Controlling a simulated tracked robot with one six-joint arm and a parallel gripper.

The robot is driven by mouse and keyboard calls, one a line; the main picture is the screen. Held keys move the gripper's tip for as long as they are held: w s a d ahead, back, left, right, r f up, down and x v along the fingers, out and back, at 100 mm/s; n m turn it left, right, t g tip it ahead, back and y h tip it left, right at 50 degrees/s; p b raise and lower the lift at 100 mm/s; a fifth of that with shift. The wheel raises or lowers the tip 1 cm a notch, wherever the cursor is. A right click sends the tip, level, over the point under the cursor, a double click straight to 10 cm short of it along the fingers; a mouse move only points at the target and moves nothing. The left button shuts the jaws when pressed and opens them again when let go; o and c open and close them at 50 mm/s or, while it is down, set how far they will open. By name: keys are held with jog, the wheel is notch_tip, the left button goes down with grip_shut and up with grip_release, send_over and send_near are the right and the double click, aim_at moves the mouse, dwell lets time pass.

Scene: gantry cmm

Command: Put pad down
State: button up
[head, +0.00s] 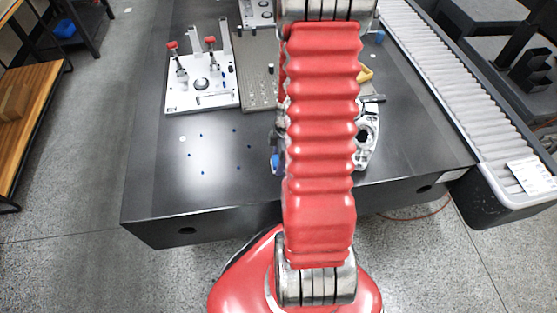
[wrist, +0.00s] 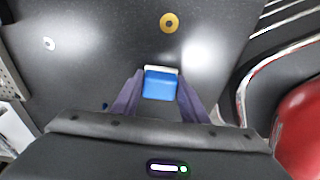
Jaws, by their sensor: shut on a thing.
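In the wrist view my gripper (wrist: 162,100) has its two purple fingers on either side of a blue pad (wrist: 160,84) with a pale strip along its far edge. The gripper is shut on the pad. Dark granite surface shows beyond it; I cannot tell the height of the pad above it.
The dark granite table (head: 215,185) has a clear area with several small blue dots at front left. A white fixture plate (head: 202,98) with red-topped clamps stands behind it. A roller conveyor (head: 440,75) runs along the right. A yellow ring (wrist: 169,22) shows ahead of the pad.

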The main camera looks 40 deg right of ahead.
jog(key=shift+f, duration=0.2)
jog(key=o, duration=0.8)
jog(key=shift+f, duration=0.15)
jog(key=o, duration=0.3)
jog(key=shift+s+a, duration=0.15)
jog(key=shift+s, duration=0.05)
jog(key=r, duration=0.4)
jog(key=d+r, duration=0.1)
jog(key=r, duration=0.7)
jog(key=shift+s+d+r, duration=0.3)
jog(key=shift+d, duration=0.1)
jog(key=shift+a+r, duration=0.1)
